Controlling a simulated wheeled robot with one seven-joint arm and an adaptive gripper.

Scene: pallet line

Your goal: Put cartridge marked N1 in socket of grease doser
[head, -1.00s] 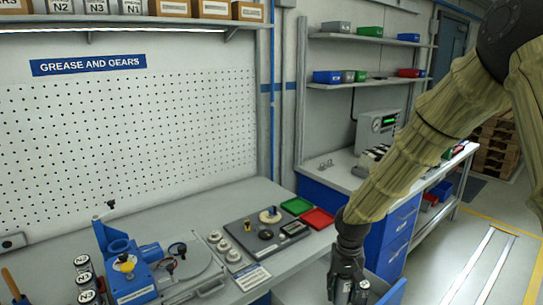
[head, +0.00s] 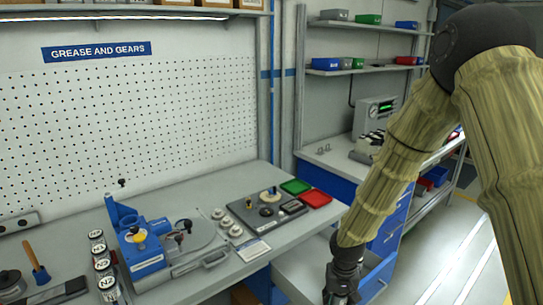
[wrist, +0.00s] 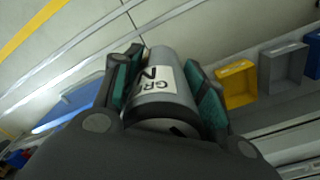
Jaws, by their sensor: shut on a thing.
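My gripper (wrist: 160,95) is shut on a grey cylindrical cartridge (wrist: 158,75) in the wrist view. Its white label shows "GR" and "N"; the number cannot be read. In the head view my gripper (head: 342,283) hangs low at the bottom edge, in front of the bench and right of the doser; the cartridge cannot be made out there. The blue grease doser (head: 148,262) stands on the bench at left, with a yellow part on it and a blue upright behind. I cannot tell whether its socket is empty.
Several marked cartridges (head: 103,265) stand in a row left of the doser. Right of it are a round plate, pale rings (head: 235,230), a dark fixture board (head: 262,212), and green (head: 295,187) and red (head: 315,198) trays. An open blue drawer (head: 375,275) is beside my gripper.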

